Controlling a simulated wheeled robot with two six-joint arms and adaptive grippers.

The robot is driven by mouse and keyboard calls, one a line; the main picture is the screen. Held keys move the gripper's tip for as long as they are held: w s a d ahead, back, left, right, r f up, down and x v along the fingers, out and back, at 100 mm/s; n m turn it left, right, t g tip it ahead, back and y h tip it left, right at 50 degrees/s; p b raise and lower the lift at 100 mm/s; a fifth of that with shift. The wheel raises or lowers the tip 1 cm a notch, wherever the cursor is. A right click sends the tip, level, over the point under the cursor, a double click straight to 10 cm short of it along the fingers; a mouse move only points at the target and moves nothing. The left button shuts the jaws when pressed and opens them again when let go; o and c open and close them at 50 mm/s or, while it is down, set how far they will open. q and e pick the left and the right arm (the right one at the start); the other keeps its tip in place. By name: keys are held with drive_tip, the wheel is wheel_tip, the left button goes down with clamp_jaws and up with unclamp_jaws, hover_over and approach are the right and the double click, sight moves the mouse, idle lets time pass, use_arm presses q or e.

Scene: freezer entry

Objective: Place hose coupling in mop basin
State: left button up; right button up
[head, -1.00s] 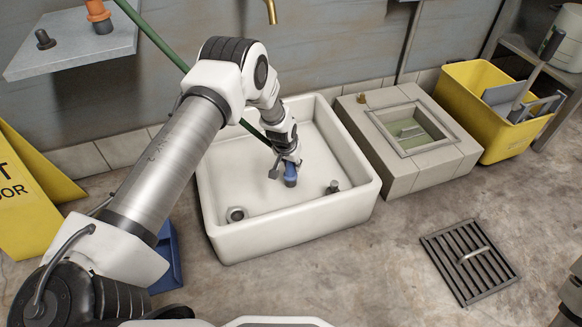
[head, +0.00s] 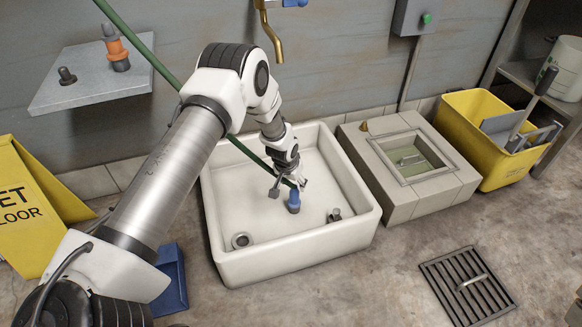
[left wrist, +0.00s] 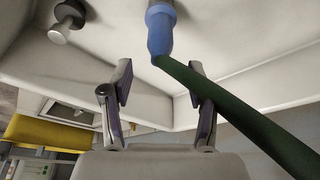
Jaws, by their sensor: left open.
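The hose coupling (head: 294,202) is blue and sits inside the white mop basin (head: 300,246), over its floor, right of the middle. It is on the end of the green hose (head: 250,153), which runs down from the upper left behind my arm. My left gripper (head: 288,185) is open, just above and beside the coupling. In the left wrist view the coupling (left wrist: 160,28) lies beyond the open fingers (left wrist: 160,90), clear of them. The hose (left wrist: 235,105) runs past the right finger. My right gripper is not in view.
A drain (head: 242,240) and a short metal post (head: 334,215) are in the basin. A brass tap (head: 272,40) hangs above. A tiled pit (head: 400,185) and yellow bucket (head: 480,150) stand to the right, a floor grate (head: 468,285) in front. A wall shelf (head: 90,85) is at upper left.

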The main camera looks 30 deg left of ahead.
use_arm(q)
drive_tip(key=p+v, duration=0.3)
drive_tip(key=v, duration=0.2)
drive_tip(key=shift+s+r, duration=0.1)
drive_tip(key=shift+r, duration=0.1)
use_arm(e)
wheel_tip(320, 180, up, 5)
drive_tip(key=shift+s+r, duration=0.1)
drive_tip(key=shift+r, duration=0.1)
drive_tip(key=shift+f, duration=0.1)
